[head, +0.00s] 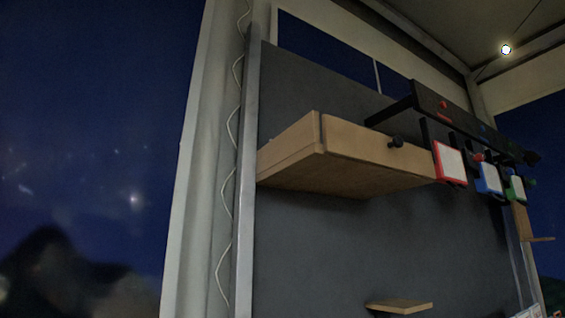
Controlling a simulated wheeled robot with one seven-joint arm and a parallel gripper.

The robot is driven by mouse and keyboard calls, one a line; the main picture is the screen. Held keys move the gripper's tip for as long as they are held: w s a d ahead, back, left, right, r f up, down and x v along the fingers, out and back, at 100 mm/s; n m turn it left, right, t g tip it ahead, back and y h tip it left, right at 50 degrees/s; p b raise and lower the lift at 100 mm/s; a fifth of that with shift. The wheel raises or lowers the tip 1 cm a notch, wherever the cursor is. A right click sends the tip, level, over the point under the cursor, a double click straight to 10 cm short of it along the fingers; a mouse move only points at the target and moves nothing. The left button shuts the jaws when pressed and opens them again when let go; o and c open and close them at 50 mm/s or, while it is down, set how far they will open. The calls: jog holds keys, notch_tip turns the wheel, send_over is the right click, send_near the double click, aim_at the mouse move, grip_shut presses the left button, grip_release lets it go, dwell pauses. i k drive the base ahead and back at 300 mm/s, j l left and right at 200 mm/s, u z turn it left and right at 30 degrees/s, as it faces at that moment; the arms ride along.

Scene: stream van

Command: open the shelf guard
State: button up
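A light wooden shelf (290,148) is mounted high on a dark grey wall panel, seen from below. A wooden front board (357,140) with a black knob (396,142) runs along its front and looks upright; this appears to be the shelf guard. A narrow gap shows between the board and the shelf's left side piece. The shelf's inside is hidden from this low angle. My gripper is not in view.
A black rail (465,112) sticks out at the right, with a red-framed card (450,163), a blue-framed one (488,178) and a green-framed one (515,188) below it. A small wooden ledge (400,305) is lower down. Left of the pale post (197,180) is open night sky.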

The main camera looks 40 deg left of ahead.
aim_at(341, 138)
jog(key=u, duration=0.7)
